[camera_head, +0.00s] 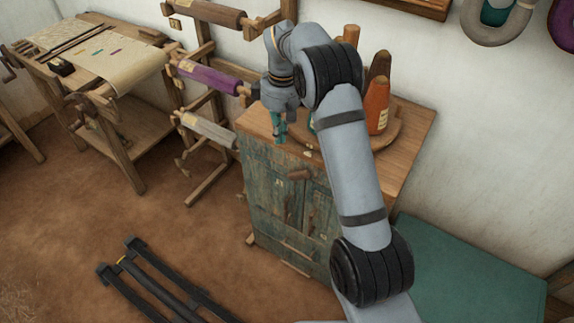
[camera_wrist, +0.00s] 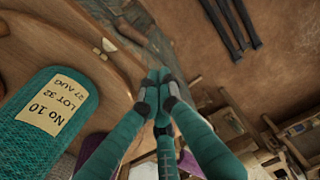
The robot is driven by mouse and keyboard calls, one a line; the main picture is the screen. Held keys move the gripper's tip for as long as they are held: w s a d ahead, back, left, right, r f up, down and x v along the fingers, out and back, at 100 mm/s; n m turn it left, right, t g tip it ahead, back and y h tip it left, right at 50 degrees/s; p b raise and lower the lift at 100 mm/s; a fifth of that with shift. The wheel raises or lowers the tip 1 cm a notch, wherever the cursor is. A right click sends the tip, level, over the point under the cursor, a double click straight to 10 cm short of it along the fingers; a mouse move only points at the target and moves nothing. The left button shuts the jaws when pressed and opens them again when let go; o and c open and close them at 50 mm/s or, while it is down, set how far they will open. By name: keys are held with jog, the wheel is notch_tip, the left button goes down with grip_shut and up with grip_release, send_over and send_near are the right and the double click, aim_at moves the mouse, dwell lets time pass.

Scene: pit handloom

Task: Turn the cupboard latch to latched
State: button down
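The cupboard (camera_head: 262,196) has worn blue-green doors and a brown wooden top. A small brown wooden block, seemingly the latch (camera_head: 300,174), lies roughly level across the upper front. I cannot tell whether it spans the door gap. My gripper (camera_head: 279,138) points down at the front left edge of the cupboard top, above and left of the latch, apart from it. In the wrist view its teal fingers (camera_wrist: 158,80) meet at the tips with nothing visible between them. The latch cannot be made out clearly in that view.
A round wooden tray (camera_head: 394,134) on the cupboard top carries an orange cone (camera_head: 377,106) and other cones. A labelled teal cone (camera_wrist: 45,120) is close to my gripper. A rack with a purple roll (camera_head: 208,77) stands left. Dark rails (camera_head: 160,285) lie on the floor.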

aim_at(299, 175)
notch_tip(299, 175, down, 8)
jog(key=shift+w+a+f, duration=0.1)
jog(key=shift+a+f, duration=0.05)
jog(key=shift+f, duration=0.1)
jog(key=shift+s+d+f+p, duration=0.2)
jog(key=shift+d+f+p, duration=0.15)
jog(key=shift+f, duration=0.1)
jog(key=shift+s+d+f+p, duration=0.2)
jog(key=shift+d+f, duration=0.15)
jog(key=shift+f, duration=0.1)
jog(key=shift+s+d+f, duration=0.25)
jog(key=shift+d+f, duration=0.15)
jog(key=shift+f, duration=0.2)
jog(key=shift+d+p, duration=0.1)
jog(key=shift+p, duration=0.3)
jog(key=shift+f+h, duration=0.15)
jog(key=shift+h, duration=0.15)
jog(key=shift+g, duration=0.3)
